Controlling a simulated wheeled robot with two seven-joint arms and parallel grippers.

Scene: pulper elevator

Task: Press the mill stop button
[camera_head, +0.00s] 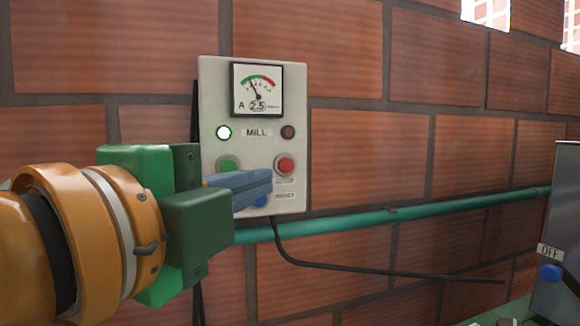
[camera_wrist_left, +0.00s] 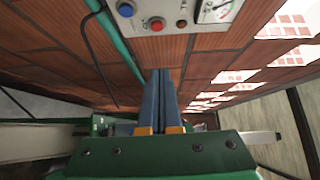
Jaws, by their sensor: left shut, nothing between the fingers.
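A pale control box (camera_head: 301,145) labelled MILL is fixed to the brick wall, with a gauge (camera_head: 257,90) at its top. A red button (camera_head: 285,165) sits at its right, a green button (camera_head: 226,163) at its left, and a blue button (camera_head: 260,201) below, partly hidden by my fingers. The left wrist view also shows the fingers (camera_wrist_left: 160,75) and the red button (camera_wrist_left: 156,24), apart from each other.
A green pipe (camera_head: 400,211) runs along the wall below the box, and a black cable (camera_head: 380,270) hangs under it. A grey box (camera_head: 560,235) with an OFF label and blue knob stands at the right.

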